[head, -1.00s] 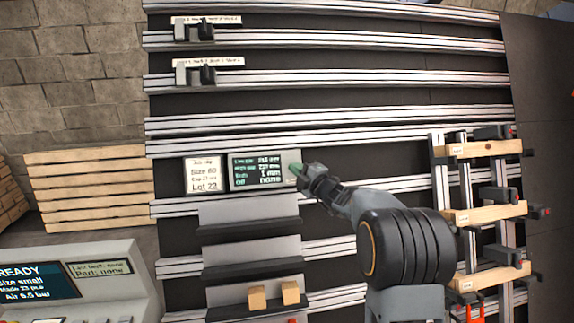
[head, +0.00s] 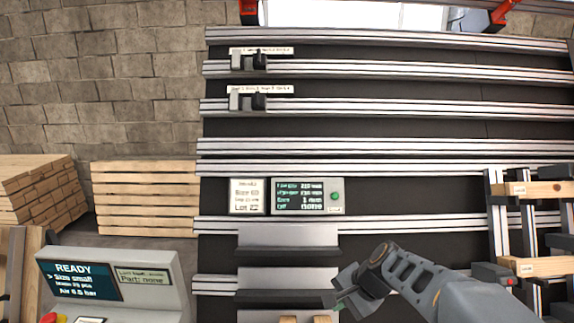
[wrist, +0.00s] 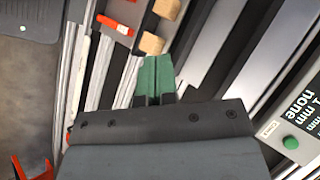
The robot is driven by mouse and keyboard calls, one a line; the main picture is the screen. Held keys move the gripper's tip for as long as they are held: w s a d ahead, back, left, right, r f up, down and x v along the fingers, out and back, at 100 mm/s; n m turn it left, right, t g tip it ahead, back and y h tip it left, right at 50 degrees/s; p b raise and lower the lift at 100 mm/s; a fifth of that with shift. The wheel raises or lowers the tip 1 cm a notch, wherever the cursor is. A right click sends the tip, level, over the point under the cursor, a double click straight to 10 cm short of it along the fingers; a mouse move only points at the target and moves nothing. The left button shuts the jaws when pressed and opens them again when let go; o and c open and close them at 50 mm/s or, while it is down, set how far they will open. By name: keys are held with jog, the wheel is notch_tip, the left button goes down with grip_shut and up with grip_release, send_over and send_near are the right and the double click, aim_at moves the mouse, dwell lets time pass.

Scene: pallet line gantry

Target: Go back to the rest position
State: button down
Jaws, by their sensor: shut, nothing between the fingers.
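My gripper (head: 341,302) is in the lower middle of the head view, in front of the grey shelves and below the display panel. Its green fingertips also show in the wrist view (wrist: 156,76), shut together with nothing between them. The display panel (head: 300,196) with a green button (head: 334,196) is above the gripper and apart from it. The green button also shows at the right of the wrist view (wrist: 290,142).
Grey shelves (head: 288,236) are close to the gripper, with small wooden blocks (wrist: 151,43) on a lower one. A rack with wooden bars (head: 530,265) stands at right. A console reading READY (head: 150,262) stands at lower left. Metal rails (head: 400,146) cross the dark wall.

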jog(key=s+d+r+n+t+h, duration=0.1)
jog(key=s+d+n+h, duration=0.1)
jog(key=s+n, duration=0.2)
jog(key=s+d+r+n+h, duration=0.2)
jog(key=s+n+h, duration=0.1)
jog(key=s+n, duration=0.2)
jog(key=shift+s+d+r+n+t+h, duration=0.3)
jog(key=shift+s+d+t, duration=0.1)
jog(key=shift+s, duration=0.9)
